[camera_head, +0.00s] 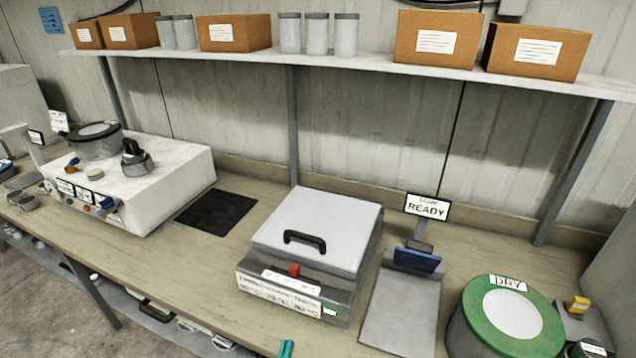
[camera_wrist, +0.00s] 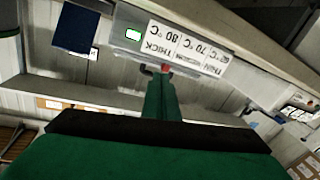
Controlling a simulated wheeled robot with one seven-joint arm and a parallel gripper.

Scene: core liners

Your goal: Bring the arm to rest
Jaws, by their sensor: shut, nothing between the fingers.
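My gripper (camera_wrist: 162,85) is shut and empty, its green fingers together in the middle of the wrist view. In the head view only a small green tip of it (camera_head: 286,348) shows at the bottom edge, in front of the grey lidded box (camera_head: 318,232). In the wrist view the fingers point at the box's label strip (camera_wrist: 185,48), which appears upside down with temperature marks. The box's red lever (camera_head: 294,270) shows just beyond the fingertips in the wrist view (camera_wrist: 166,68). I cannot tell the exact gap. The rest of my arm is out of view.
A grey plate with a blue clip (camera_head: 417,260) and a READY sign (camera_head: 427,207) stands right of the box. Further right is a green-rimmed DRY drum (camera_head: 553,313). A white machine (camera_head: 150,180) and black mat (camera_head: 217,212) are left. A shelf (camera_head: 350,66) runs above.

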